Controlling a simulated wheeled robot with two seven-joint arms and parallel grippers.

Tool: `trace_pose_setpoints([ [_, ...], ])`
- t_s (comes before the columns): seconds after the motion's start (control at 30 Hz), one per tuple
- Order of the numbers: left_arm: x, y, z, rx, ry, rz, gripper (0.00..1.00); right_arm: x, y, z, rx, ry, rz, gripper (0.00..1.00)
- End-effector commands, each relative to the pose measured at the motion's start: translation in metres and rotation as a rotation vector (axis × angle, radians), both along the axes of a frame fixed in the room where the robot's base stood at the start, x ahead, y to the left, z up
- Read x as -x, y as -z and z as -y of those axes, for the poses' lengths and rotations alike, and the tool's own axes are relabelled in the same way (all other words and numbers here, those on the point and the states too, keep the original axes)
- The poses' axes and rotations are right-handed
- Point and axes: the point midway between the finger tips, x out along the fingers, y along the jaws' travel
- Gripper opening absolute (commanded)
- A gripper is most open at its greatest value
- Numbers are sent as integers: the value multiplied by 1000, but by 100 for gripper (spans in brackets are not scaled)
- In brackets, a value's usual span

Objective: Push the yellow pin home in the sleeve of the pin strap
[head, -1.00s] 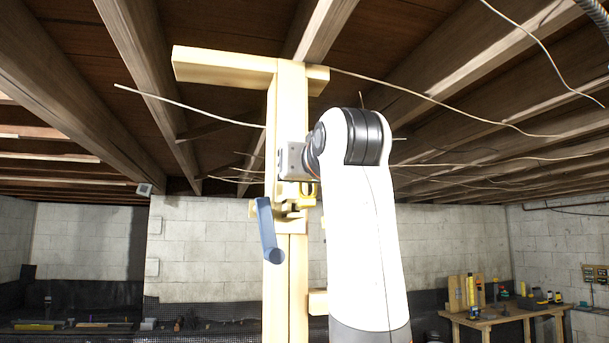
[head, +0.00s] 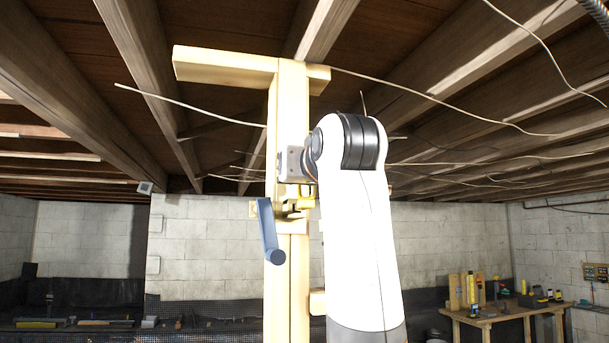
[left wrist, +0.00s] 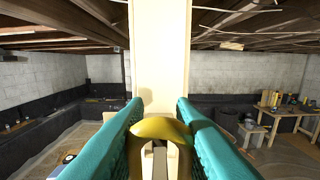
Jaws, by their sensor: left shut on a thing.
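The yellow pin (left wrist: 160,130) shows in the left wrist view as a rounded yellow arch between the two teal fingers of my left gripper (left wrist: 160,118), which is shut on it. The sleeve and pin strap are hard to make out among the small fittings on the post beside the yellow part. I cannot tell how deep the pin sits. My right gripper is in neither view.
A pale wooden post (head: 284,100) with a crosspiece (head: 225,66) stands before my arm. A blue handle (head: 268,232) hangs at its front. Loose wires (head: 190,105) cross under the ceiling beams. A workbench (head: 505,312) stands far right.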

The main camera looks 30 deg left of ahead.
Motion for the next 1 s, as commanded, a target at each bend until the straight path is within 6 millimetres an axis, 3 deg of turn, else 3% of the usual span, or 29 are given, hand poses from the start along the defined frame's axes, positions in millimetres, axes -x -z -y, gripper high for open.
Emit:
trace_pose_setpoints([
  [1.0, -16, 0, -19, 1, 0, 1, 0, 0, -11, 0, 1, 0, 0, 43],
])
